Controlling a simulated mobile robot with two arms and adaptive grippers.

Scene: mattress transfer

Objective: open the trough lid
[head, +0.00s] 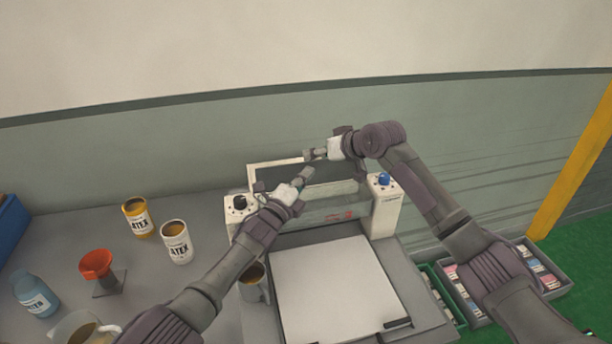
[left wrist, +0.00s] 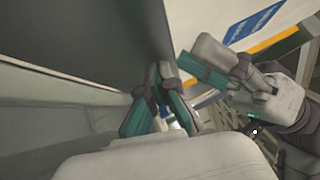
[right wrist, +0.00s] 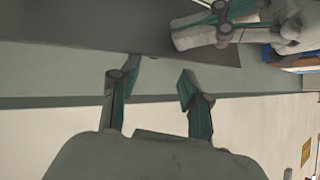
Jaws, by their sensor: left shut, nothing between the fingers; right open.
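The trough lid (head: 338,173) is a dark grey panel between two white end posts of the machine. It appears tilted up, though the grippers partly cover it and the exact angle is unclear. It also shows as a dark panel in the left wrist view (left wrist: 85,35) and the right wrist view (right wrist: 110,30). My left gripper (head: 308,174) is shut and empty in front of the lid. My right gripper (head: 311,154) is open at the lid's upper edge, close to the left one. Contact with the lid is unclear.
A blue knob (head: 384,179) tops the right post, a black knob (head: 240,202) the left. A white sheet (head: 335,285) lies in front. Latex cans (head: 177,243), an orange funnel (head: 96,262), a blue bottle (head: 34,294) and a brown-filled mug (head: 252,282) stand at left. The wall is behind.

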